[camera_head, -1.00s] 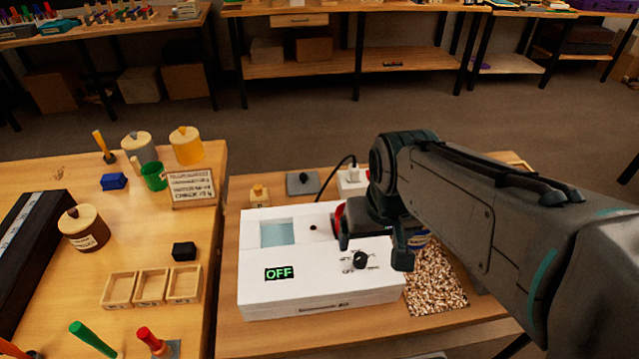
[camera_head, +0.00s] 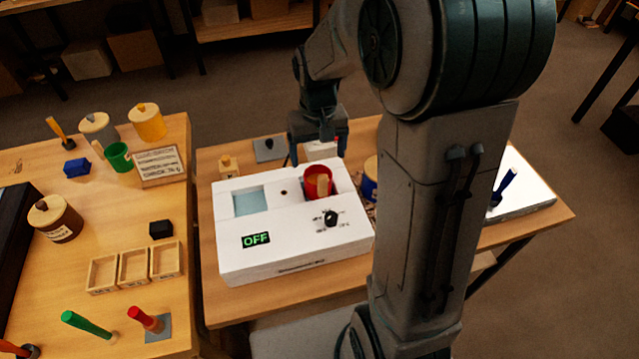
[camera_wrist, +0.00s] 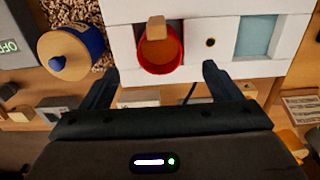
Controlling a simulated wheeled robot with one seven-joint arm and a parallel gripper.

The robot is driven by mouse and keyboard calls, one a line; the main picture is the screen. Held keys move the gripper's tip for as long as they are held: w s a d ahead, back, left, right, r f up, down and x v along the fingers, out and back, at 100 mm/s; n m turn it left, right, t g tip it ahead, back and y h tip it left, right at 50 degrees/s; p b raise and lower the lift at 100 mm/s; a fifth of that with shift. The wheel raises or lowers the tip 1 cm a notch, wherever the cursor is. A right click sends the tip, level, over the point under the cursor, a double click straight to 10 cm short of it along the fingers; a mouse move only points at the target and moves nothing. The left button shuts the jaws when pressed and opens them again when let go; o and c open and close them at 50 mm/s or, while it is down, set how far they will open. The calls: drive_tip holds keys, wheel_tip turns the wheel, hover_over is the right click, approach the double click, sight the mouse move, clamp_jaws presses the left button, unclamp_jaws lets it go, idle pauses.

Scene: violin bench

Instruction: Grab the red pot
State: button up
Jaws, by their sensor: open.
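The red pot (camera_head: 318,182) sits in an opening at the right end of the white box, with a wooden piece sticking up inside it. In the wrist view the red pot (camera_wrist: 160,50) shows from above, with orange-brown contents and the wooden piece at its rim. My gripper (camera_head: 318,160) is open and empty, above and behind the pot in the head view. In the wrist view my gripper (camera_wrist: 160,75) has its fingers spread apart, and the pot lies ahead of them, nearer the left finger.
The white box (camera_head: 290,255) has a knob (camera_head: 331,218), an "OFF" display (camera_head: 256,239) and a bluish basin (camera_head: 250,201). A blue pot with a wooden lid (camera_wrist: 70,52) stands beside the box. A green cup (camera_head: 118,157) and small wooden trays (camera_head: 134,267) are on the left table.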

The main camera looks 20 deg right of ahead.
wheel_tip(320, 180, down, 9)
drive_tip(key=shift+s+f+p, duration=0.1)
drive_tip(key=shift+s+p, duration=0.05)
drive_tip(key=shift+p, duration=0.3)
drive_tip(key=c, duration=1.1)
drive_tip(key=shift+c, duration=0.5)
drive_tip(key=shift+r, duration=0.2)
